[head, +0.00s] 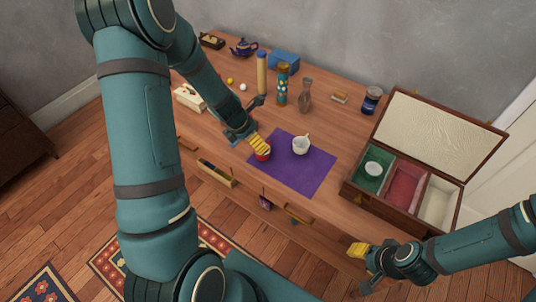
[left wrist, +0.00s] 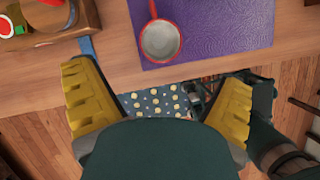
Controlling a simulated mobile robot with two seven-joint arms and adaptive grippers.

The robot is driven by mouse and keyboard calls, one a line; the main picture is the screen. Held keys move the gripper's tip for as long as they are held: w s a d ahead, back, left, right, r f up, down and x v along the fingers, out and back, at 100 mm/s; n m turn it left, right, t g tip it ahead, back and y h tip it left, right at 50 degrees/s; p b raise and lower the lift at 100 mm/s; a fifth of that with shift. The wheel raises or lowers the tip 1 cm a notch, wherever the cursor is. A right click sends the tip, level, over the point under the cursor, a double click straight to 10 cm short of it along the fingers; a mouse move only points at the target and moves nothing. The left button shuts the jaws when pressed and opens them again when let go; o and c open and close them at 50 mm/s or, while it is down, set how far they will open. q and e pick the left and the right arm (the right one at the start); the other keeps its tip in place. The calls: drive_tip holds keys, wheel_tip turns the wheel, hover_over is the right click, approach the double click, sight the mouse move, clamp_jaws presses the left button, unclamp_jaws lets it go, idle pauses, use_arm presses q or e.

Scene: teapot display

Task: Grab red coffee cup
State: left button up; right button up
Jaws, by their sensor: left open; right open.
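The red coffee cup (head: 264,155) stands near the left edge of a purple mat (head: 310,178) on the wooden table. In the left wrist view the cup (left wrist: 160,42) shows a red rim, a grey inside and a handle pointing away. My left gripper (head: 257,145) is just above and beside the cup in the head view and partly hides it. In the left wrist view the left gripper (left wrist: 157,80) is open and empty, with the cup beyond its yellow fingertips. My right gripper (head: 362,254) is open and empty off the table's front edge.
A white cup (head: 301,146) stands right of the red one on the mat. An open wooden box (head: 398,217) with compartments is at the right. Bottles and a blue teapot (head: 244,47) stand farther back. A drawer (head: 215,173) sticks out at the table's front.

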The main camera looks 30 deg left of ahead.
use_arm(q)
drive_tip(key=b+x, duration=0.1)
drive_tip(key=x, duration=0.4)
drive_tip(key=shift+f, duration=0.3)
drive_tip(key=b+x, duration=0.1)
drive_tip(key=x, duration=0.1)
drive_tip(key=b+x, duration=0.1)
drive_tip(key=x, duration=0.2)
drive_tip(key=shift+s+f, duration=0.2)
drive_tip(key=shift+f, duration=0.05)
drive_tip(key=shift+r, duration=0.1)
drive_tip(key=c, duration=1.3)
